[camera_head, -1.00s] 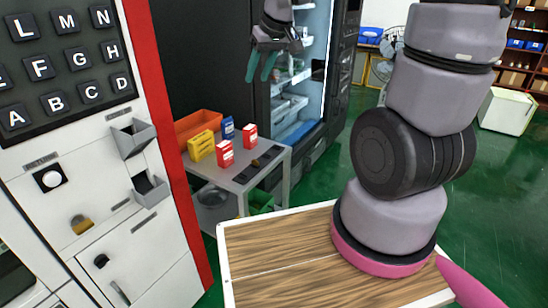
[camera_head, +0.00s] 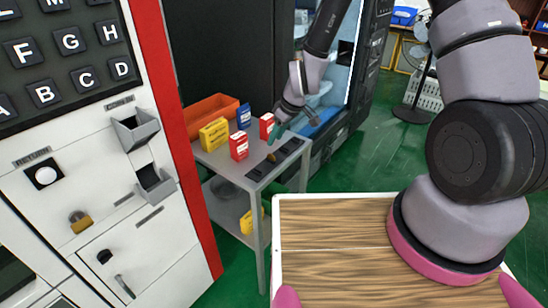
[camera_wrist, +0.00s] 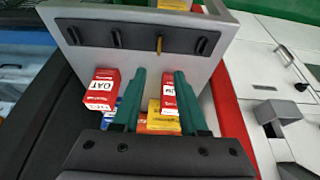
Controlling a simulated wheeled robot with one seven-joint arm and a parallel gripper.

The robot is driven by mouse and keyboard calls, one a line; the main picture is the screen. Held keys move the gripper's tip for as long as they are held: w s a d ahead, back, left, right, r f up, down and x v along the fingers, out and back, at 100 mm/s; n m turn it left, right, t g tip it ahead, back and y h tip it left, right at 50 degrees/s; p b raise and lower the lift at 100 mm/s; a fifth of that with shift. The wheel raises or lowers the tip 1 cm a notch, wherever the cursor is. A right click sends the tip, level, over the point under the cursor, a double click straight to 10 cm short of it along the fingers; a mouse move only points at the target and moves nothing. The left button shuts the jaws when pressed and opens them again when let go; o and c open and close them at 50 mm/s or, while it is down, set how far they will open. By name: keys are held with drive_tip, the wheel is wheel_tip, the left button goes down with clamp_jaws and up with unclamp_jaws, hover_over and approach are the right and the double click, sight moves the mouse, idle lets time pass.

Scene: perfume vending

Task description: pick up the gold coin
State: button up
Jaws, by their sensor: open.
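The gold coin (camera_wrist: 159,45) stands on edge in one of the dark slots of a black holder (camera_wrist: 137,39) in the wrist view. In the head view the coin is a tiny gold spot (camera_head: 271,157) among the dark slots on the grey table. My gripper (camera_wrist: 160,72) has two teal fingers, parted with nothing held between them. Their tips point toward the holder, with the coin in line with the gap. In the head view my gripper (camera_head: 277,134) is just above the table's right part, short of the coin; the exact gap is unclear.
The grey table (camera_head: 257,183) also holds red boxes (camera_head: 239,146), a yellow box (camera_head: 214,134), a blue box (camera_head: 244,115) and an orange bin (camera_head: 210,109). The white vending panel (camera_head: 95,170) with a red edge stands left. A dark cabinet stands behind.

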sight(271, 158)
drive_tip(key=shift+d+x, duration=0.2)
drive_tip(key=shift+x, duration=1.7)
drive_tip(key=shift+d+x, duration=0.15)
drive_tip(key=shift+x, duration=1.75)
drive_tip(key=shift+s+f, duration=0.1)
clamp_jaws()
